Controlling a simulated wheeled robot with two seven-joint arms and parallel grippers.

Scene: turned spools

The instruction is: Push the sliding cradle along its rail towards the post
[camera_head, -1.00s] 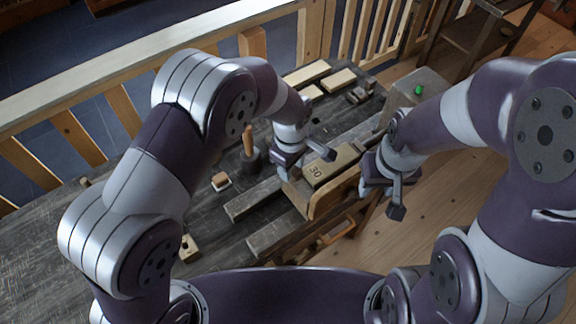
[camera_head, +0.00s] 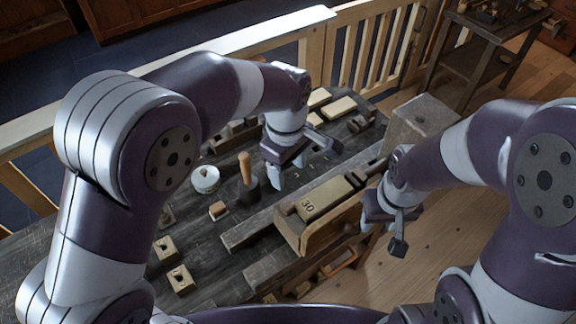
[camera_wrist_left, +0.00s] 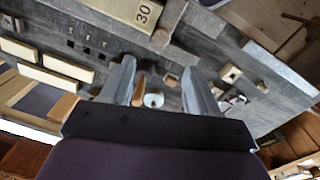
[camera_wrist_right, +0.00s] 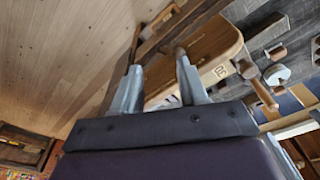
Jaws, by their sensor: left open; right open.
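A pale block marked 30 (camera_head: 328,196) sits with a tan curved panel (camera_head: 300,236) along dark bars like rails (camera_head: 258,226). It looks like the cradle, but I cannot tell for sure. The block also shows at the top of the left wrist view (camera_wrist_left: 132,10). My left gripper (camera_head: 298,163) is open and empty above the bench, behind the block. My right gripper (camera_head: 384,228) is open and empty at the block's right, by the bench's front edge. The tan panel shows beyond its fingers in the right wrist view (camera_wrist_right: 208,55). I cannot pick out the post.
A wooden-handled tool (camera_head: 245,168) stands in a dark holder. A white round piece (camera_head: 205,179), a small block (camera_head: 218,210) and notched blocks (camera_head: 165,248) lie left of the rails. Pale bars (camera_head: 341,106) lie behind. A grey box (camera_head: 420,118) stands at the right end.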

